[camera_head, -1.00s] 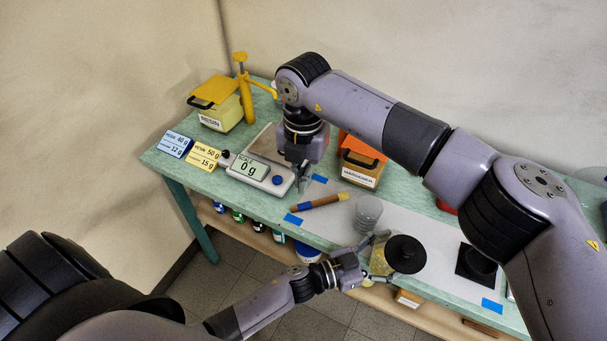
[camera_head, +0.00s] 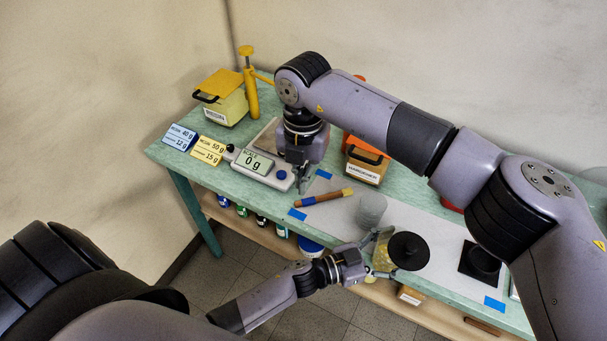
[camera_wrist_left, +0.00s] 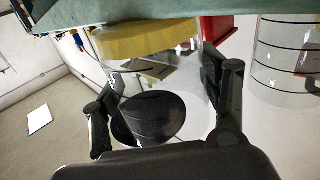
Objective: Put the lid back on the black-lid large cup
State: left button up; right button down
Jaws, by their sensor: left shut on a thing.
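The clear cup with yellow contents (camera_head: 384,259) is at the table's front edge. In the left wrist view the cup (camera_wrist_left: 150,42) sits between the fingers, its yellow end at the top of the picture. The round black lid (camera_head: 408,251) covers most of the cup in the head view; whether it is seated on the rim I cannot tell. My left gripper (camera_head: 376,256) is shut on the cup from the left. My right gripper (camera_head: 303,180) hangs beside the scale, fingers pointing down; its opening is unclear.
Clear stacked cups (camera_head: 370,210) stand behind the held cup. A black square pad with a round black piece (camera_head: 466,268) lies to the right. The scale (camera_head: 262,181), a brown stick (camera_head: 325,198) and the hardener box (camera_head: 362,172) are farther left. The white sheet (camera_head: 435,235) has free room.

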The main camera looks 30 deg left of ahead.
jog(key=shift+s+a+f+n, duration=0.15)
jog(key=shift+s+n, duration=0.3)
jog(key=shift+s, duration=0.4)
jog(key=shift+s+a+f+n, duration=0.1)
jog(key=shift+s+n, duration=0.4)
jog(key=shift+s, duration=0.4)
jog(key=shift+s+a+f+n, duration=0.15)
jog(key=shift+s+n, duration=0.3)
jog(key=shift+s, duration=0.4)
dwell(1.0)
dwell(0.3)
pick_arm(q)
jog(key=o, duration=1.8)
jog(key=shift+c, duration=0.2)
jog(key=v, duration=1.2)
